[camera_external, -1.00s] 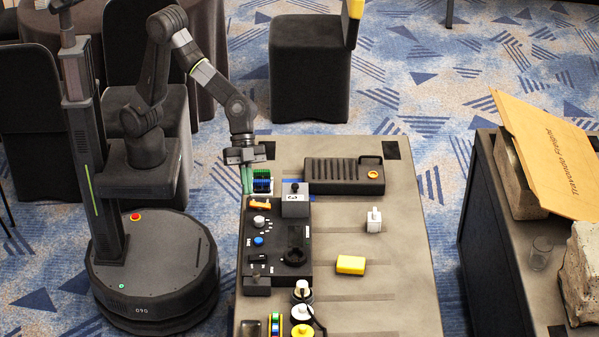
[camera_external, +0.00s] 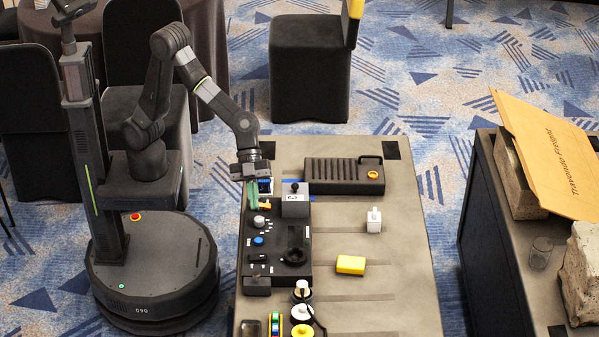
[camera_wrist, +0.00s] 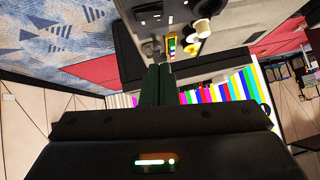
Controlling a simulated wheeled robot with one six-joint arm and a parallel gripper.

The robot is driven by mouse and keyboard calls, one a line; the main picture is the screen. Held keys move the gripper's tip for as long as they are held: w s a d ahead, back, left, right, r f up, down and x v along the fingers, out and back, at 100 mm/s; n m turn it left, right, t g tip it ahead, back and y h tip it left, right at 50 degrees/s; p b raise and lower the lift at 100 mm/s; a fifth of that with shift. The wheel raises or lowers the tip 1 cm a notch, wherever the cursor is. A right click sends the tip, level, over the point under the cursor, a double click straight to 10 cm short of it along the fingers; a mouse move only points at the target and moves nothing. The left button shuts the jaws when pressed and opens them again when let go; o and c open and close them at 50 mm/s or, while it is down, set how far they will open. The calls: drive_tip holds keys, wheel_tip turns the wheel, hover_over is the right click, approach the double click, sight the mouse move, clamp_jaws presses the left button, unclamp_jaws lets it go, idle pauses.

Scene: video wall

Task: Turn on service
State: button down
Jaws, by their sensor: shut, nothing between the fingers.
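The black control panel (camera_external: 277,240) lies along the left side of the table. On it are an orange lever or switch (camera_external: 265,206), a white knob (camera_external: 259,221), a blue button (camera_external: 258,240), a small dark switch (camera_external: 257,258) and a round black dial (camera_external: 295,257). The labels are too small to read, so I cannot tell which control is service. My gripper (camera_external: 252,204) is shut and empty, pointing down at the panel's far left end, close to the orange lever; contact cannot be told. In the wrist view, my gripper's fingers (camera_wrist: 160,68) are together.
A grey box with a lever (camera_external: 295,205) stands right of my gripper. A ribbed black box (camera_external: 343,176) lies behind it.

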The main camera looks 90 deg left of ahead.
hover_over(262, 258)
drive_tip(key=s+a, duration=0.1)
drive_tip(key=a, duration=0.2)
wheel_tip(262, 258, down, 7)
drive_tip(key=shift+d+r, duration=0.1)
drive_tip(key=shift+r, duration=0.05)
drive_tip(key=f, duration=0.3)
drive_tip(key=shift+w+f, duration=0.2)
drive_tip(key=shift+w, duration=0.05)
drive_tip(key=shift+f, duration=0.3)
